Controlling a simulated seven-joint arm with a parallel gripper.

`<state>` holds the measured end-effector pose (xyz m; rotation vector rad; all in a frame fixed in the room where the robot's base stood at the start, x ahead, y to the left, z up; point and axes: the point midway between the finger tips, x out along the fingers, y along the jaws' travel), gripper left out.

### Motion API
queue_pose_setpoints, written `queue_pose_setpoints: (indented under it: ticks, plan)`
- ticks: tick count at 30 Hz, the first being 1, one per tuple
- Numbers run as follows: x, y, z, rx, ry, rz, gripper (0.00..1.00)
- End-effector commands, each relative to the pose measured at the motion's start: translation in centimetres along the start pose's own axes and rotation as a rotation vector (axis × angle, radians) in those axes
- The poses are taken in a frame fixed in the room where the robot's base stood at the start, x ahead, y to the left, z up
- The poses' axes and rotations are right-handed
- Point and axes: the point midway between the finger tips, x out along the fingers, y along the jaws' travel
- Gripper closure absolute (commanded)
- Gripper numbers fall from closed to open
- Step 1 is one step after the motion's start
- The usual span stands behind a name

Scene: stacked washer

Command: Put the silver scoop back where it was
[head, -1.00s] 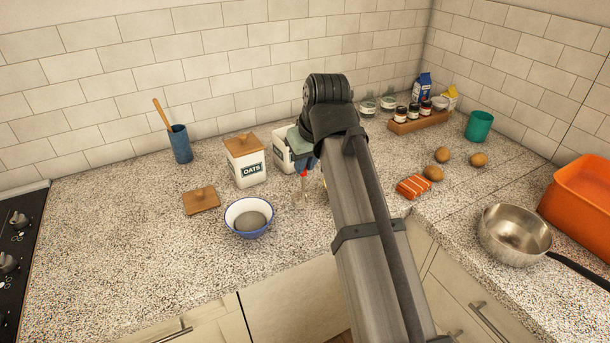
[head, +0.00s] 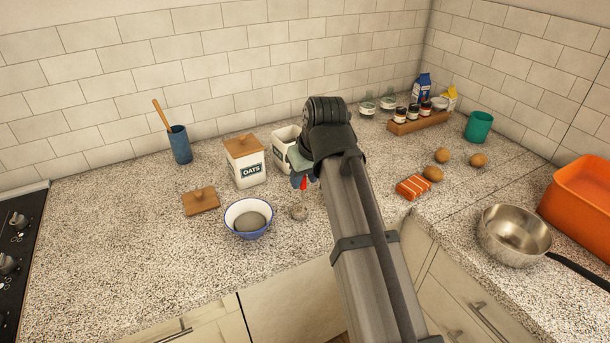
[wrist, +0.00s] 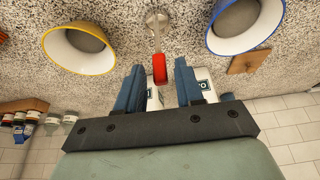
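The silver scoop (wrist: 157,22) has a round metal bowl and a red handle (wrist: 160,69). It is between the two bowls and appears to rest on the counter; its round end (head: 299,213) also shows in the head view. My gripper (wrist: 158,68) has blue fingers, which are open. In the wrist view the red handle end lies between the fingertips, with a gap on each side. In the head view my gripper (head: 301,181) is just in front of the open white canister (head: 284,150), whose lid (head: 201,201) lies on the counter.
A blue-rimmed bowl (head: 248,217) is left of the scoop. A yellow-rimmed bowl (wrist: 78,48) is on its other side, hidden behind my arm in the head view. The lidded oats canister (head: 247,164) stands close left of my gripper. The counter's front left is clear.

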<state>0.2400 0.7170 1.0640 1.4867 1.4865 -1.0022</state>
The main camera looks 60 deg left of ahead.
Motion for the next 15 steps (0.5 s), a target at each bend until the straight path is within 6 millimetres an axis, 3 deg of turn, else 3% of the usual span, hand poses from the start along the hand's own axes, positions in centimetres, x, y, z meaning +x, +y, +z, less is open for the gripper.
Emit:
queue_pose_setpoints:
  ticks: [10,15]
  plan:
    - [-0.2,0.0,-0.1,0.0,0.0,0.0,0.59]
    - [-1.7,0.0,-0.2,0.0,0.001,0.0,0.59]
